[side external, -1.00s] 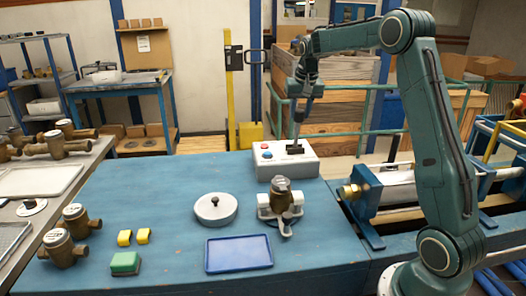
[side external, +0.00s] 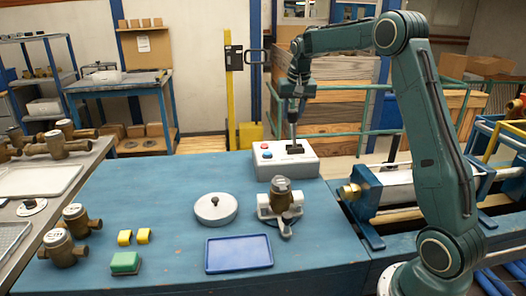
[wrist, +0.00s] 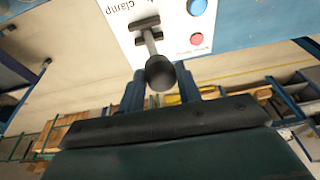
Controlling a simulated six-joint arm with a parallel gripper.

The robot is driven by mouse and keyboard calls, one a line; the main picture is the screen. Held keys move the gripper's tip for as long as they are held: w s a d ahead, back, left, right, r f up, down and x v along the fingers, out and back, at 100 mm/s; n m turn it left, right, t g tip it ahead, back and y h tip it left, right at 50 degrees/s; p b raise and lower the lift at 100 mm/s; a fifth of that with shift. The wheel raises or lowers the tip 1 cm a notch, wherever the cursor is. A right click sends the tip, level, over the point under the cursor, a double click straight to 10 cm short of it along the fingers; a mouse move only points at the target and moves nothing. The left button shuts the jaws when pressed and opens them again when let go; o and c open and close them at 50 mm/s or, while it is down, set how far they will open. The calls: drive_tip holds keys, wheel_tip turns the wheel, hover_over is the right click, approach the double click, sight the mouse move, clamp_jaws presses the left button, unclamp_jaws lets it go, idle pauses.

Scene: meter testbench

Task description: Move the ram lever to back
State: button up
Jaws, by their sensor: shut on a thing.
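The control box (side external: 306,168) is light grey and stands at the back right of the blue bench. Its lever (side external: 291,140) rises from a dark slot on the top, beside a red and a blue button. In the wrist view the lever (wrist: 151,42) has a grey shaft and a round black knob, next to printed text ending in "clamp". My gripper (side external: 292,122) is over the box, pointing down, shut on the lever. In the wrist view the knob lies between the fingers of my gripper (wrist: 160,82). The exact finger contact is hard to see.
A brass meter (side external: 282,190) sits in a white fixture in front of the box. A round grey lid (side external: 215,209), blue tray (side external: 239,266), yellow blocks (side external: 125,238) and a green block (side external: 125,262) lie on the bench. A metal cylinder rig (side external: 390,190) stands at right.

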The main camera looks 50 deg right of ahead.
drive_tip(key=shift+w+a, duration=0.15)
drive_tip(key=shift+o, duration=0.3)
drive_tip(key=shift+w+a+f, duration=0.25)
drive_tip(key=shift+w+a, duration=0.35)
drive_tip(key=shift+w, duration=0.05)
drive_tip(key=shift+w+a+f, duration=0.1)
drive_tip(key=shift+a, duration=0.05)
drive_tip(key=shift+o, duration=0.4)
drive_tip(key=shift+w+a+f, duration=0.45)
drive_tip(key=shift+w+a, duration=0.1)
drive_tip(key=shift+a, duration=0.1)
drive_tip(key=o, duration=1.8)
drive_tip(key=shift+c, duration=0.2)
drive_tip(key=shift+r, duration=0.15)
drive_tip(key=shift+r, duration=0.1)
